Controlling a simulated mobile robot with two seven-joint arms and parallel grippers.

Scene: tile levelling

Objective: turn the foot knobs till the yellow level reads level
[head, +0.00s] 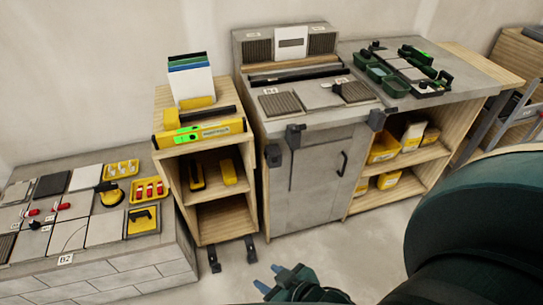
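The yellow level (205,131) lies along the front of the top of a narrow wooden shelf stand (222,165). A bright green patch shows on its left part; the bubble is too small to read. Two black foot pieces (214,259) (251,249) show at the floor under the stand's front; their knobs cannot be made out clearly. My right gripper (269,277) is low at the bottom middle, in front of the stand and apart from the feet. Its two blue fingertips are spread with nothing between them. My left gripper is not in view.
A grey tiled block (110,266) with tiles, yellow trays and a suction cup stands at left. A grey cabinet (322,175) with black corner brackets stands right of the stand. A step ladder (500,115) is at far right. Open floor (330,245) lies in front.

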